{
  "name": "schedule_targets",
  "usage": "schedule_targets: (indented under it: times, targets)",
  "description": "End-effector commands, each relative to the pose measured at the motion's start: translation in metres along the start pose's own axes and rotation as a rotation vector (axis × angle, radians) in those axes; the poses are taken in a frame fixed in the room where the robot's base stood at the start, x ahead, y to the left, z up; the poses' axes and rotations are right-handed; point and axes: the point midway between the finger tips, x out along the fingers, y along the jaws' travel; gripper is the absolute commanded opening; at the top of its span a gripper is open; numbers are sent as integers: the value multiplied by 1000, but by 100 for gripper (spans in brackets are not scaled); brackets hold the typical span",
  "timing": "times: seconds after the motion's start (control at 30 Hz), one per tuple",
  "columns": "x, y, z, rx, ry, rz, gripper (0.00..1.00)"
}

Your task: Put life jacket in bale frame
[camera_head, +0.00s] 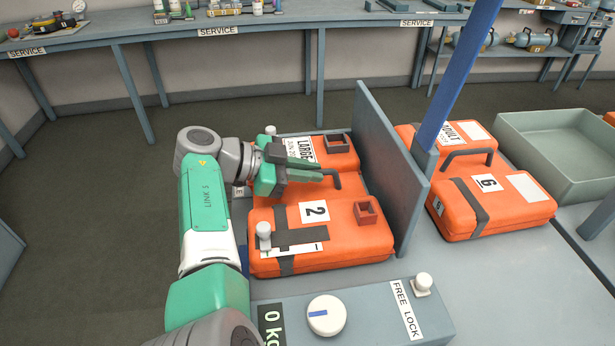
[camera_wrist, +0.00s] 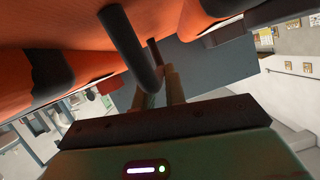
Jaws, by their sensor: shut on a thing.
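Several orange packs, which look like the life jackets, are in the head view. My gripper (camera_head: 318,171) is shut on the dark handle (camera_head: 337,180) of the far-left pack (camera_head: 345,162), labelled LARGE. The wrist view shows the handle (camera_wrist: 130,45) at my gripper (camera_wrist: 157,90), with the orange pack (camera_wrist: 70,30) close above. A second pack (camera_head: 345,238), labelled 2, lies in front of it. Both lie left of a grey upright plate (camera_head: 385,165), perhaps part of the bale frame. My arm hides part of the far-left pack.
Two more orange packs, one with an ADULT-type label (camera_head: 408,133) and one marked 6 (camera_head: 520,208), lie right of the plate. A blue post (camera_head: 460,75) rises beside it. A grey-green tray (camera_head: 555,125) is at right. A dial console (camera_head: 380,330) stands in front.

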Motion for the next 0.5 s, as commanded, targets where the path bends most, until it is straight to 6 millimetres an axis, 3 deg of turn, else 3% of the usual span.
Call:
schedule_targets:
  times: [0.07, 0.1, 0.2, 0.5]
  targets:
    - [-1, 0, -1, 0, -2, -1, 0]
    - [0, 0, 0, -2, -3, 1, 16]
    - [0, 0, 0, -2, -3, 1, 34]
    - [-5, 0, 0, -2, -3, -1, 34]
